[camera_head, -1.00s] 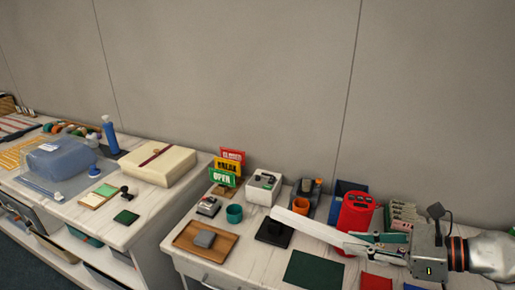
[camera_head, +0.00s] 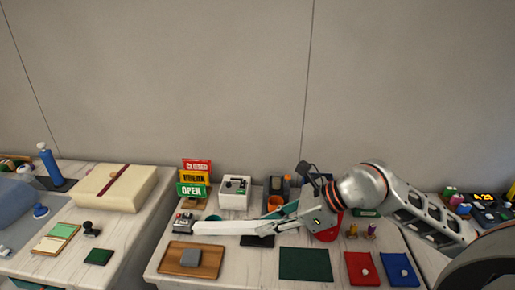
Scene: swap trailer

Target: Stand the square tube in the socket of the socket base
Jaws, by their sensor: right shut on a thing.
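The square tube (camera_head: 225,228) is long and white. It lies nearly level in the air, its free end pointing left. My right gripper (camera_head: 268,228) is shut on the tube's right end. The dark socket base (camera_head: 258,241) stands on the white bench just below and behind the gripper and tube. Most of it is hidden, and its socket cannot be made out. My left gripper is not in view.
A green mat (camera_head: 305,264), a red mat (camera_head: 362,269) and a blue mat (camera_head: 399,270) lie along the front. Signs (camera_head: 195,178) and a white box (camera_head: 235,192) stand behind.

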